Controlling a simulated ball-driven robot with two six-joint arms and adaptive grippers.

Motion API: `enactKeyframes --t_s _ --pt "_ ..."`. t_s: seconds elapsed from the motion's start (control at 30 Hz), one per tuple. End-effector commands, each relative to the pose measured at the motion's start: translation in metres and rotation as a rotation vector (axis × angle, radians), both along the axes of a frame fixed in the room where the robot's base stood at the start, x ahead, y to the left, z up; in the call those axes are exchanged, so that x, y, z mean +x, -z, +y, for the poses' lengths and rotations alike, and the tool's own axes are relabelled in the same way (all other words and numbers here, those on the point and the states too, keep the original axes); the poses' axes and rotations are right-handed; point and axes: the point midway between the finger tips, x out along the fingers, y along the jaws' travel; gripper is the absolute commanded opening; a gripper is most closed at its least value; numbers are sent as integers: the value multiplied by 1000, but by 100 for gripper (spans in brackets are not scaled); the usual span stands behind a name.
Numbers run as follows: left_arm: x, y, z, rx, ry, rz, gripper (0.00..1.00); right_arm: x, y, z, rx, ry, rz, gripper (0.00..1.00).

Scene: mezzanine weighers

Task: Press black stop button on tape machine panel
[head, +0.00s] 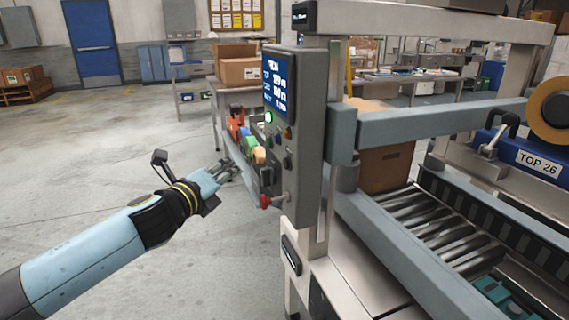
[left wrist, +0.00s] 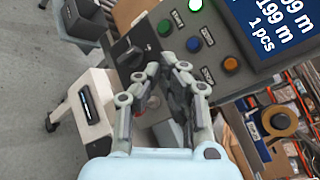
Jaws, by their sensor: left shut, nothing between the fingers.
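The tape machine's grey control panel (head: 301,150) stands upright in the middle of the head view, its button face turned left. My right gripper is out of view.
A red knob (head: 265,201) sticks out at the panel's lower end. A black switch (left wrist: 125,52) sits lower on the panel's face. The machine's frame and roller conveyor (head: 425,220) fill the right side. Open floor (head: 90,150) lies to the left.

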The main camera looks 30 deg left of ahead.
Motion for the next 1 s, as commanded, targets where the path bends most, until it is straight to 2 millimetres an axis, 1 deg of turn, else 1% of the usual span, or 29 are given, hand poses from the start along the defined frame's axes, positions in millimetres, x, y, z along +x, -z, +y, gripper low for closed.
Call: enactKeyframes --t_s 0.17,0.3,0.5,0.6,0.8,1.0 --pt "14 -4 -13 -7 -1 -1 0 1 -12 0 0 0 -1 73" --pt "30 -3 -26 -5 -1 -1 0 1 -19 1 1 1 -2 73" --pt "50 -1 -43 -5 0 -2 0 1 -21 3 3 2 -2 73" --pt "57 0 -48 -2 0 0 0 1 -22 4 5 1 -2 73" --pt "64 0 -55 -1 0 1 0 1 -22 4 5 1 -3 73" --pt "64 0 -55 -1 1 1 0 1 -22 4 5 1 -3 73"
